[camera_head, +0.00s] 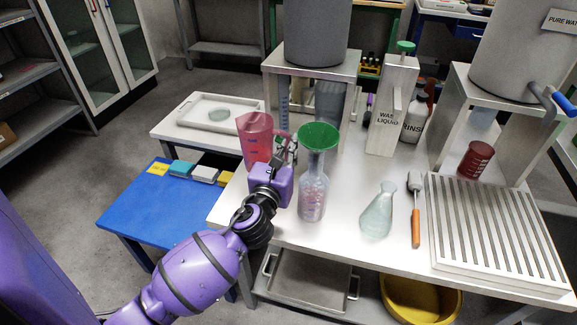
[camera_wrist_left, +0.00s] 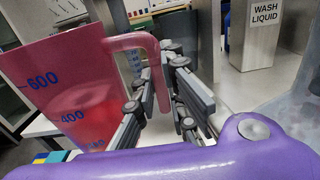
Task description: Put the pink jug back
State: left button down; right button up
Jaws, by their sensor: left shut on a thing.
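The pink jug (camera_head: 255,139) is translucent with blue markings and looks roughly upright near the left side of the white table. In the left wrist view the jug (camera_wrist_left: 62,90) fills the left side, with its handle (camera_wrist_left: 128,42) reaching between the fingers. My left gripper (camera_head: 286,150) is shut on the jug's handle, just right of its body. The fingers also show in the left wrist view (camera_wrist_left: 168,100). The jug's base is partly hidden by my gripper, and I cannot tell whether it touches the table. My right gripper is not in view.
A flask with a green funnel (camera_head: 319,137) stands close right of my gripper. A conical flask (camera_head: 378,212), a brush (camera_head: 415,215) and a slatted rack (camera_head: 490,225) are further right. A grey tank stand (camera_head: 310,62) is behind. A blue table (camera_head: 150,208) is lower left.

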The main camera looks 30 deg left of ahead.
pick_arm(q)
jog(key=shift+f+b, duration=0.8)
jog(key=shift+f, duration=1.3)
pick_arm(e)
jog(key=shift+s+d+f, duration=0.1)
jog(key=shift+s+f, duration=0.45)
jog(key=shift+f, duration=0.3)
pick_arm(q)
jog(key=shift+f, duration=0.15)
jog(key=c, duration=1.8)
grip_release()
jog(key=shift+f, duration=0.1)
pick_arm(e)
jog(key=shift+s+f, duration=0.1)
pick_arm(q)
jog(key=shift+r, duration=0.3)
jog(key=v, duration=1.2)
